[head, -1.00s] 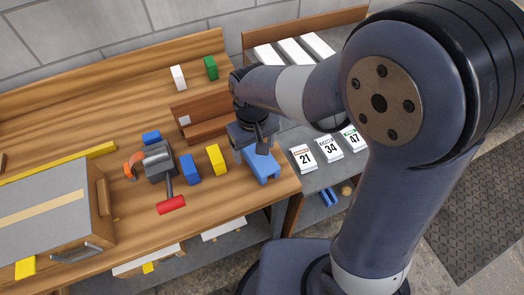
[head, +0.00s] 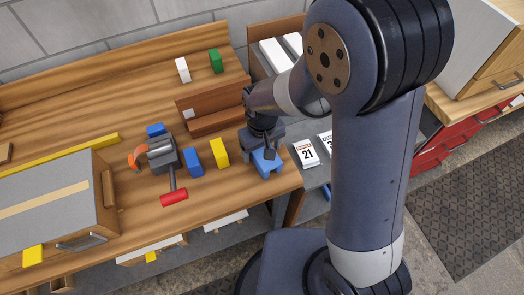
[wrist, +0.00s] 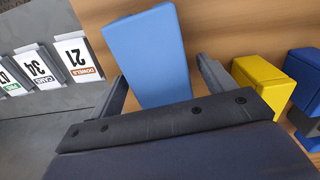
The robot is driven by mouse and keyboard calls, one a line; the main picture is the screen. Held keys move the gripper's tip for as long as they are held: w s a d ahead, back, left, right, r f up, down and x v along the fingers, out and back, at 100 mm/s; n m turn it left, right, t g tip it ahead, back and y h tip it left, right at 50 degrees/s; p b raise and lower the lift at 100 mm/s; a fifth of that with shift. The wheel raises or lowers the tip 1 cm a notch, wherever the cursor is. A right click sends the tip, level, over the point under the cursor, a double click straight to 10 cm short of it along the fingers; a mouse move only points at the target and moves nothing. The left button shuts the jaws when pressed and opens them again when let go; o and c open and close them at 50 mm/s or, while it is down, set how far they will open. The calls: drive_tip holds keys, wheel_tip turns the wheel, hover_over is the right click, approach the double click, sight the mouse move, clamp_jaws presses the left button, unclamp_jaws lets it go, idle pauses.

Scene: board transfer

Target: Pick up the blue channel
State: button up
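The light blue channel (head: 267,164) sits at the right front corner of the wooden bench, partly hidden by my gripper (head: 262,142). In the wrist view the channel (wrist: 145,50) shows its broad blue face between the two fingers of my gripper (wrist: 162,70). The fingers are apart. A gap shows between the channel and the right finger; the left finger overlaps the channel's left edge in the picture. I cannot tell whether that finger touches it.
A yellow block (head: 219,153) and a darker blue block (head: 193,162) stand left of the channel. A brown wooden holder (head: 215,105) is behind. Number cards (head: 306,153) are on the grey surface to the right.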

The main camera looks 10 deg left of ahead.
drive_tip(key=c, duration=1)
